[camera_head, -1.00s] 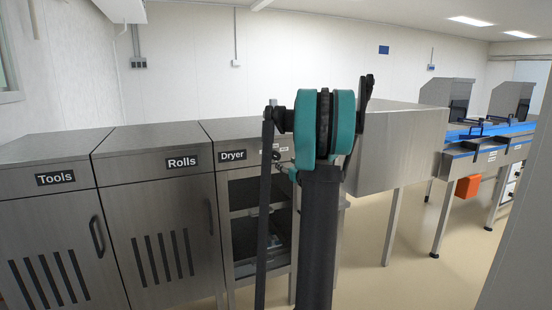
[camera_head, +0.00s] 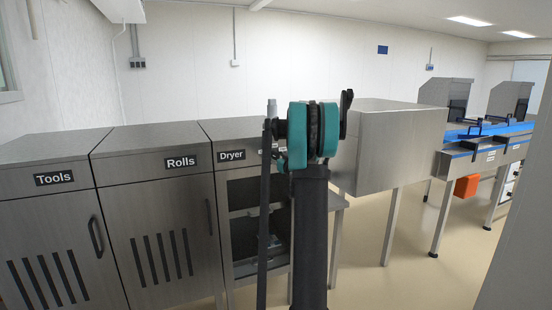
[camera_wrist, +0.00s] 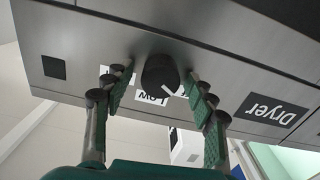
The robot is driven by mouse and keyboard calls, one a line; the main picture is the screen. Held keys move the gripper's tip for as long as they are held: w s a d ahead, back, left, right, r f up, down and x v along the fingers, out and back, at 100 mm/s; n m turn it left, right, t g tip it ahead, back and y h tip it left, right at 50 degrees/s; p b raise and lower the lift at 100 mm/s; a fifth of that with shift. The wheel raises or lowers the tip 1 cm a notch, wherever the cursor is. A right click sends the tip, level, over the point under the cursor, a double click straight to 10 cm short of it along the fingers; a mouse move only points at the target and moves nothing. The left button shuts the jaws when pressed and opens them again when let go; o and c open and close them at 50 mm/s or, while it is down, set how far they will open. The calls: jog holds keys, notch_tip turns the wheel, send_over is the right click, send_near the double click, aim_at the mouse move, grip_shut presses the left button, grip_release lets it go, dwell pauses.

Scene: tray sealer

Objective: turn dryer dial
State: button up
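The dryer (camera_head: 232,134) is a steel cabinet with a "Dryer" label, left of my arm in the head view. Its dial (camera_wrist: 160,74) is a round black knob with a white pointer mark, seen in the wrist view on the steel front panel. White labels (camera_wrist: 152,97) sit by the dial, one reading "Low", upside down in this view. My gripper (camera_wrist: 161,88) is open, with one green-padded finger on each side of the dial and a gap showing on both sides.
Cabinets labelled "Tools" (camera_head: 52,205) and "Rolls" (camera_head: 165,200) stand left of the dryer. A large steel box on legs (camera_head: 388,145) stands close on the right, beside a blue conveyor (camera_head: 480,133). Open floor lies at the right front.

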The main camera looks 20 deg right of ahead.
jog(key=c, duration=1.1)
jog(key=shift+m, duration=0.4)
jog(key=m, duration=0.4)
jog(key=shift+d+m, duration=0.1)
jog(key=shift+m, duration=0.2)
jog(key=m, duration=0.8)
jog(key=shift+f, duration=0.1)
jog(key=m, duration=0.3)
jog(key=shift+d+m, duration=0.1)
jog(key=shift+m, duration=0.3)
jog(key=m, duration=0.6)
jog(key=shift+f+m, duration=0.15)
jog(key=shift+m, duration=0.15)
